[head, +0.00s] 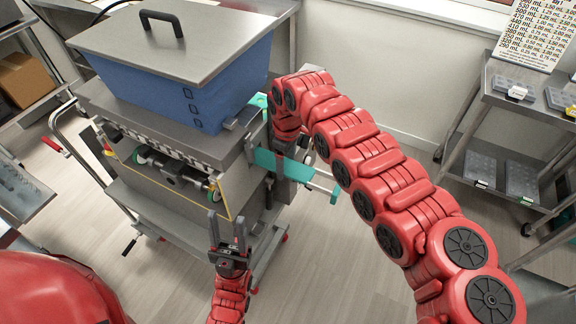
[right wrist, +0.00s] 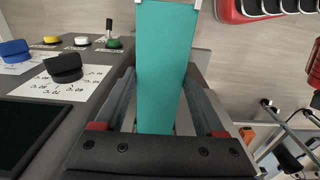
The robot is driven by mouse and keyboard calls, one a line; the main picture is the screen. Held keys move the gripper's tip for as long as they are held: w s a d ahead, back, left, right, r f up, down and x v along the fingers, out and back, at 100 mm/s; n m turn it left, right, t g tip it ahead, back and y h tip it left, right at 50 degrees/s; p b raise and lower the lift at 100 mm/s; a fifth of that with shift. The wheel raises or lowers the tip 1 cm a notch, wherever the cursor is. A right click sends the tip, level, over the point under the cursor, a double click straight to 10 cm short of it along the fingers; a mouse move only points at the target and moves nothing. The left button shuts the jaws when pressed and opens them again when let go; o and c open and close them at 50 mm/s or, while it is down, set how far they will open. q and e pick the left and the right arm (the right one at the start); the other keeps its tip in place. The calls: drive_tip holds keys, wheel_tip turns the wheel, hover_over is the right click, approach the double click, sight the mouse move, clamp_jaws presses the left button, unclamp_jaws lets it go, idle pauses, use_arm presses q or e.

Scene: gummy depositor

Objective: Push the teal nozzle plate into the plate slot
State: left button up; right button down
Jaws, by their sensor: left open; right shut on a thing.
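The teal nozzle plate (head: 268,160) sticks out from the right side of the machine (head: 185,180), lying roughly level. My right gripper (head: 287,165) is at the plate beside the machine, shut on it; the arm partly covers the fingers. In the right wrist view the plate (right wrist: 163,65) runs lengthwise between the two grey fingers. The plate slot is not clearly visible; the machine's side and my arm hide how far in the plate sits. My left gripper (head: 228,238) is open and empty, fingers pointing up, in front of the machine and apart from the plate.
A blue hopper (head: 190,95) with a steel lid (head: 170,45) tops the machine. A shelf cart (head: 500,130) with trays stands at right. Open floor lies between.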

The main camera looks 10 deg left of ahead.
drive_tip(key=shift+w+a+b, duration=0.25)
drive_tip(key=shift+a+b, duration=0.3)
drive_tip(key=shift+b, duration=0.3)
drive_tip(key=shift+w+a+b, duration=0.2)
drive_tip(key=shift+a+b, duration=0.3)
drive_tip(key=shift+b, duration=0.3)
drive_tip(key=shift+w+a+b, duration=0.1)
drive_tip(key=shift+a+b, duration=0.45)
drive_tip(key=shift+b, duration=0.05)
unclamp_jaws()
